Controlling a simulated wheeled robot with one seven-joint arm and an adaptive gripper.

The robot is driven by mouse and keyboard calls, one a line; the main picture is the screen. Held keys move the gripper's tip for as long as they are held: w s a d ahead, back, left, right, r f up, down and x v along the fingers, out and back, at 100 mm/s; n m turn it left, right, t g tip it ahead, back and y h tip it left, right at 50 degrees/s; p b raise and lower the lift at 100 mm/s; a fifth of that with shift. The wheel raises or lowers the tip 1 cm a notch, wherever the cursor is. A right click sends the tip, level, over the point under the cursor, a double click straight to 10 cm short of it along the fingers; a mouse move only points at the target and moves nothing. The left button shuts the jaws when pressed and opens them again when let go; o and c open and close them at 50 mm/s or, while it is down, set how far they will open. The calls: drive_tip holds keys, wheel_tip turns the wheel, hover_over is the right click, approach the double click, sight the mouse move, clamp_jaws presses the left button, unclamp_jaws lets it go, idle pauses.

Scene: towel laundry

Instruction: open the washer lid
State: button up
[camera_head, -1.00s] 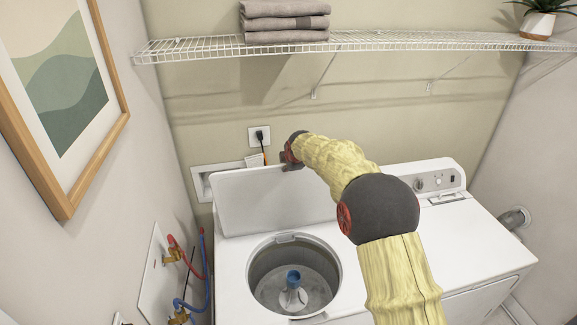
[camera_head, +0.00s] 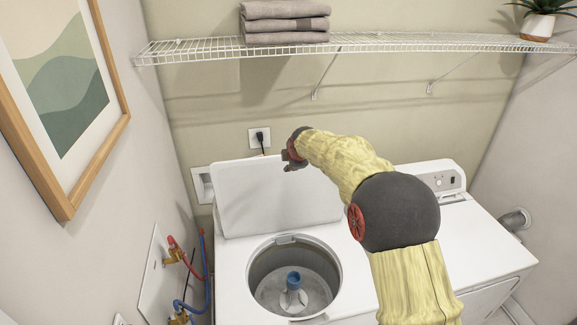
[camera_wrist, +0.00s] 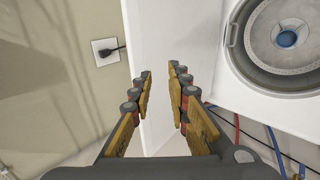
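The washer lid (camera_head: 275,200) is a white panel. It stands raised, nearly upright, behind the open washer tub (camera_head: 262,268). The lid also shows in the wrist view (camera_wrist: 160,25) as a white surface beyond the fingers. My gripper (camera_head: 291,166) is at the lid's top edge, toward its right part. In the wrist view my gripper (camera_wrist: 160,69) has its two fingers apart with a gap between them, and nothing is seen clamped there. I cannot tell whether a finger touches the lid.
A wire shelf (camera_head: 400,41) with folded grey towels (camera_head: 285,24) and a potted plant (camera_head: 538,22) hangs above. A plugged outlet (camera_head: 259,138) is on the back wall. Red and blue hoses (camera_head: 203,265) are at left. A dryer (camera_head: 470,240) stands at right.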

drive_tip(key=v, duration=0.8)
